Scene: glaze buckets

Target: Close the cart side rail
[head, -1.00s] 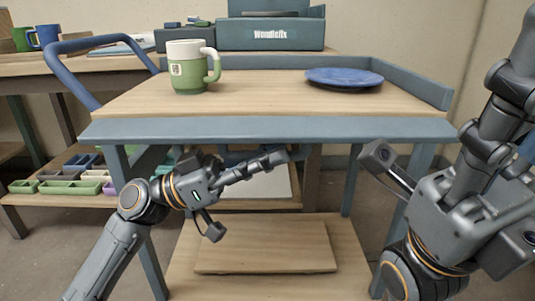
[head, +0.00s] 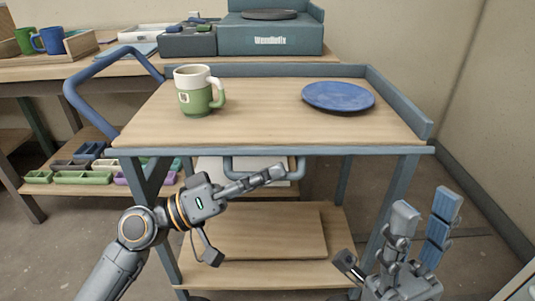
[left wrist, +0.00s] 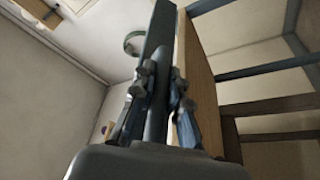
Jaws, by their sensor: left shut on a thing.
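The cart (head: 250,120) has a wooden top and blue-grey frame. A blue-grey strip (head: 350,151) runs along its near edge. A blue-grey U-shaped bar (head: 297,172) hangs just below that edge. My left gripper (head: 275,174) reaches in from the left and its fingertips are at this bar. In the left wrist view the gripper (left wrist: 158,95) has its fingers on both sides of a dark bar or panel (left wrist: 160,45), beside the wooden board. The exact contact is hard to see. My right gripper (head: 422,212) points up at the cart's near right, fingers apart and empty.
A green and white mug (head: 197,97) and a blue plate (head: 338,96) stand on the cart top. Raised rails (head: 400,103) edge its back and right. A push handle (head: 95,75) is at the left. A lower shelf (head: 270,272) holds a wooden board.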

